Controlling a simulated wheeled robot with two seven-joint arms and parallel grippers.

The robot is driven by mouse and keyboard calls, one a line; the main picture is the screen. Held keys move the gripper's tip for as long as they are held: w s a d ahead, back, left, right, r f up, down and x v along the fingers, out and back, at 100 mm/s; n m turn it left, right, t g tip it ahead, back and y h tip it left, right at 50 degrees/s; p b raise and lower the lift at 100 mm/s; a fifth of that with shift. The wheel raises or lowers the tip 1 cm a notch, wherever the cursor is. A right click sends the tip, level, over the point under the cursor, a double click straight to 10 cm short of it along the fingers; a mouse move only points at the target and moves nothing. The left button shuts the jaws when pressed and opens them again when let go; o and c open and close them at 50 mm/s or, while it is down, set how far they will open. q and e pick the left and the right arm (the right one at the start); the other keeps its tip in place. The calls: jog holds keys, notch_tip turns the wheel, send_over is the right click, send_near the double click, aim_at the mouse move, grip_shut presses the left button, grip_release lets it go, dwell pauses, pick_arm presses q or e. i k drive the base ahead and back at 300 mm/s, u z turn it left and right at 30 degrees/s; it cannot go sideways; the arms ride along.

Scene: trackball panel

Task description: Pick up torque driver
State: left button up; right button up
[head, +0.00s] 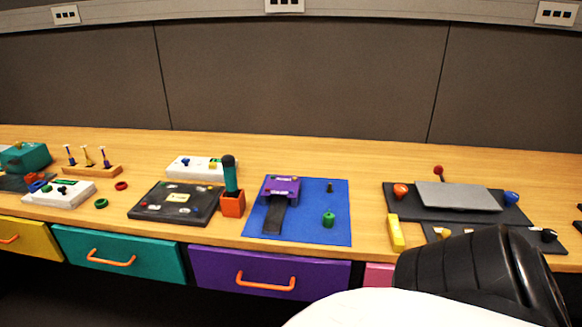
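A teal tool with a dark rounded top (229,175), which looks like the torque driver, stands upright in an orange block holder (232,204) near the front of the wooden bench. Its lower end is hidden inside the holder. No gripper fingers show in the head view. A black and white part of my own arm fills the bottom right corner, well to the right of the tool, and hides part of the bench there.
A dark panel (150,205) lies left of the holder and a blue mat (335,228) with a purple fixture (281,186) right of it. A white box (180,168) is behind. A wooden rack (97,171) holds small upright tools. Drawers (215,262) line the front.

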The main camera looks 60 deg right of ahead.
aim_at(228, 161)
jog(key=u, duration=0.05)
jog(key=k, duration=0.15)
jog(key=z, duration=1.2)
